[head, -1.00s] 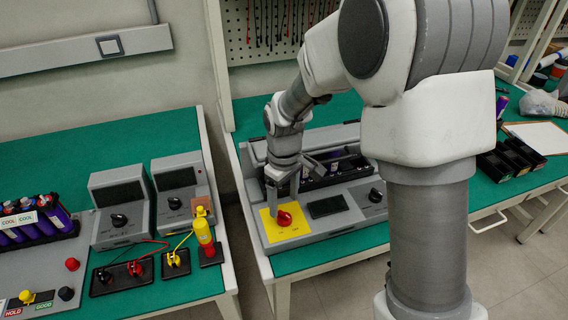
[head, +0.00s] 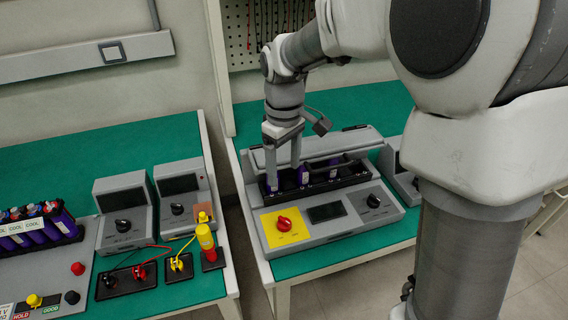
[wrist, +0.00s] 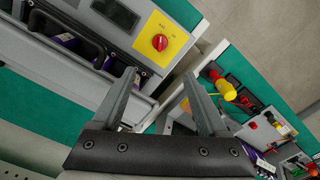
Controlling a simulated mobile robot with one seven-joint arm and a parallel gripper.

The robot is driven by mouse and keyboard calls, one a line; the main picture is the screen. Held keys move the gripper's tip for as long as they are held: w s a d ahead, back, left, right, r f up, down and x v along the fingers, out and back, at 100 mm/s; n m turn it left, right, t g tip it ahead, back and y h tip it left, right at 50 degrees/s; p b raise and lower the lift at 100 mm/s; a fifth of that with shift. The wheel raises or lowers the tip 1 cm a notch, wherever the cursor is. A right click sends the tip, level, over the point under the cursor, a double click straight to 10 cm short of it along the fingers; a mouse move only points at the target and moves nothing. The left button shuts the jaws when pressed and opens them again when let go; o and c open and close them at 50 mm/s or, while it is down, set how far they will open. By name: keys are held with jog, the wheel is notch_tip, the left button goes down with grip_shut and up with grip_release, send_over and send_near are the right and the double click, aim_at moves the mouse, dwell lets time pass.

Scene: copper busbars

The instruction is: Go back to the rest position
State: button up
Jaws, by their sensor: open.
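My gripper (head: 284,178) is open and empty. In the head view it points down in front of the left end of the black tray of purple cells (head: 318,179) on the grey tester (head: 340,228); its exact height above the tester is hard to tell. The red knob (head: 284,223) on its yellow plate (head: 270,236) is below the fingers in the picture and apart from them. In the wrist view the two fingers of my gripper (wrist: 159,78) stand well apart with nothing between them, and the red knob (wrist: 160,42) shows beyond them.
A lidded bar (head: 350,150) runs above the tray. A floor gap separates the benches. A pegboard (head: 245,40) stands behind.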

jog(key=s+d+r+m+t+p, duration=0.2)
jog(key=s+d+r+m+p, duration=0.1)
jog(key=s+d+r, duration=0.3)
jog(key=s+d+r+m+t+p, duration=0.3)
jog(key=s+d+r+m, duration=0.3)
jog(key=s+r, duration=0.4)
jog(key=shift+s+d+r+t+p, duration=0.35)
jog(key=shift+s+p, duration=0.3)
jog(key=shift+s, duration=0.8)
